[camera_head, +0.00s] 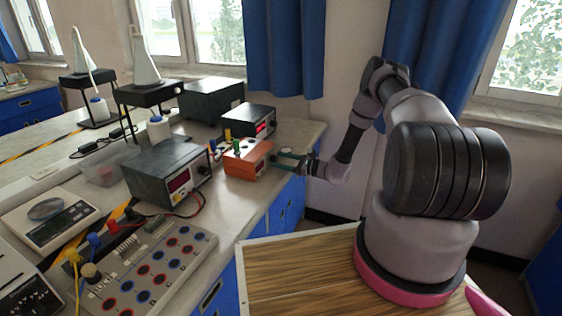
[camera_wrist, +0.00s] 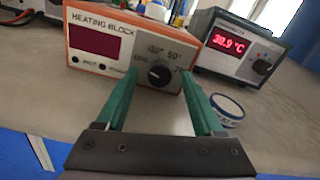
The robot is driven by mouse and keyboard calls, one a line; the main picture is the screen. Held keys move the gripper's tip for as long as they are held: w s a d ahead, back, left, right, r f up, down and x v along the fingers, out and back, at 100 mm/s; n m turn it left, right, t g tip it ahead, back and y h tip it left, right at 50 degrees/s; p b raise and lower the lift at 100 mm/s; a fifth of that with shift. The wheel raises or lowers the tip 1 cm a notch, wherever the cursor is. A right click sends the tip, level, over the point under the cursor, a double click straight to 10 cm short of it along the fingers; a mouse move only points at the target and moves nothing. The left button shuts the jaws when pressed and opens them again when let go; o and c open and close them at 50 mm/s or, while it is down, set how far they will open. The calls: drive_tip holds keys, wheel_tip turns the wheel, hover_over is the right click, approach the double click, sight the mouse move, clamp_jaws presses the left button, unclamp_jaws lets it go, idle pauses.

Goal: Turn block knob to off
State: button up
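The heating block (camera_head: 240,164) is an orange box with a white front panel on the bench. In the wrist view the heating block (camera_wrist: 92,17) shows a dark red, blank display and a round black knob (camera_wrist: 158,75) with temperature marks around it. The knob's exact pointer direction is too small to tell. My gripper (camera_wrist: 160,85) is open, with one green finger at each side of the knob and a gap showing between them. I cannot tell whether either finger touches it. In the head view my gripper (camera_head: 288,157) is at the box's front.
A grey device (camera_wrist: 238,45) with a lit red readout stands right of the block, behind a small round blue-and-white item (camera_wrist: 227,108). A grey power supply (camera_head: 165,172) stands left of the block in the head view. Bare bench top lies before the block.

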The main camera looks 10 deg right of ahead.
drive_tip(key=v, duration=1)
drive_tip(key=shift+s+d, duration=0.2)
drive_tip(key=shift+d, duration=0.1)
drive_tip(key=s+a+r+n+g+h, duration=0.1)
drive_tip(key=s+a+r+n+g, duration=0.2)
drive_tip(key=r, duration=0.6)
drive_tip(key=s+a+r+n+g+h, duration=0.15)
drive_tip(key=r+n+g, duration=0.3)
drive_tip(key=r, duration=0.55)
drive_tip(key=s+a+r+n+g+h, duration=0.1)
drive_tip(key=s+a+r+n+g, duration=0.2)
drive_tip(key=r, duration=0.6)
drive_tip(key=s+d+r+n+t+h, duration=0.1)
drive_tip(key=s+r+n+t+h, duration=0.2)
drive_tip(key=s+r, duration=0.7)
drive_tip(key=s+d+r+n+t+h, duration=0.2)
drive_tip(key=s+r+n+t+h, duration=0.2)
drive_tip(key=s+r, duration=0.6)
drive_tip(key=s+n+h, duration=0.1)
drive_tip(key=s+h, duration=0.1)
drive_tip(key=s, duration=0.3)
drive_tip(key=shift+s+d+r, duration=0.15)
drive_tip(key=shift+s+r, duration=0.1)
drive_tip(key=shift+r, duration=0.1)
